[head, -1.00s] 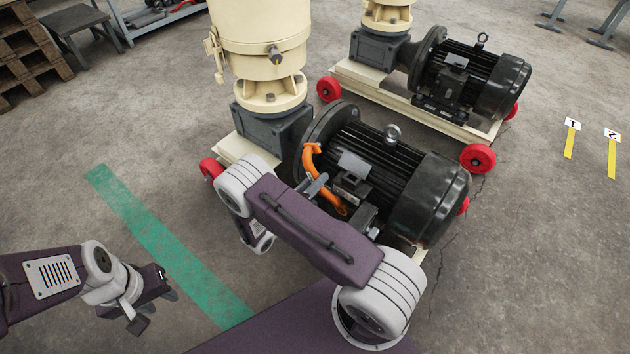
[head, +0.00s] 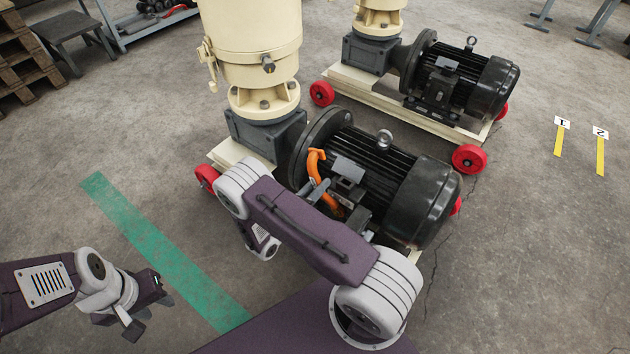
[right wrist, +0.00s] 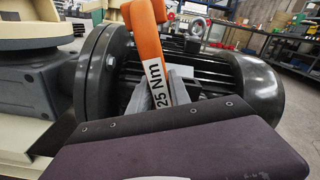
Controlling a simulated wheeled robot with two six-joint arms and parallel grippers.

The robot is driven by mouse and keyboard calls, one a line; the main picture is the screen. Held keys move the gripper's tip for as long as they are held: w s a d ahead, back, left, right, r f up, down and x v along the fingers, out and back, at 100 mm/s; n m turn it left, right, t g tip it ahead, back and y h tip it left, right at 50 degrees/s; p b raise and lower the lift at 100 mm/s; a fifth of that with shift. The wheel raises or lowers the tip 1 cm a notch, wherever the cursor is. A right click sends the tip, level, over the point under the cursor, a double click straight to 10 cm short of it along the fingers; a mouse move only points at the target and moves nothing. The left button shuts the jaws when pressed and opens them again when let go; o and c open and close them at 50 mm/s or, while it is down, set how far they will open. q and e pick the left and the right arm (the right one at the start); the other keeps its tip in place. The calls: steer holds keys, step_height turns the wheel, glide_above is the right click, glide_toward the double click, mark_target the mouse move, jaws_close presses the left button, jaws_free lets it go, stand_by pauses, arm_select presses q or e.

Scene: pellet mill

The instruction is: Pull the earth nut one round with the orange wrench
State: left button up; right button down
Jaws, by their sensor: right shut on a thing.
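The orange wrench (head: 316,163) stands beside the near black motor (head: 385,180), partly hidden by my right forearm. In the right wrist view the wrench (right wrist: 147,42) rises between the grey fingers of my right gripper (right wrist: 160,92), with a white "25 Nm" label at the grip. My right gripper (head: 318,193) is shut on the wrench. The earth nut cannot be made out; the wrench's lower end is hidden behind my arm and gripper. My left gripper (head: 150,308) is open and empty above the floor at lower left.
The near motor sits by a cream pellet mill (head: 250,50) and a grey gearbox (head: 265,135). A second motor (head: 460,80) on a cream base with red wheels stands behind. A green floor stripe (head: 160,245) runs between my arms.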

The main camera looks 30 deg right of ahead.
steer(key=shift+r, duration=0.1)
steer(key=shift+s+d+r+m+p, duration=0.3)
steer(key=shift+s+r+m+p, duration=0.05)
steer(key=shift+s+m+p, duration=0.3)
steer(key=shift+s+d+m, duration=0.2)
steer(key=shift+s+m, duration=0.15)
steer(key=shift+s, duration=0.15)
steer(key=shift+s+p, duration=0.1)
steer(key=shift+p, duration=0.2)
steer(key=shift+s+d+r, duration=0.1)
steer(key=shift+s+r, duration=0.05)
steer(key=shift+s, duration=0.1)
steer(key=shift+s+d+m+p, duration=0.35)
steer(key=shift+s+m+p, duration=0.3)
steer(key=shift+s+m, duration=0.2)
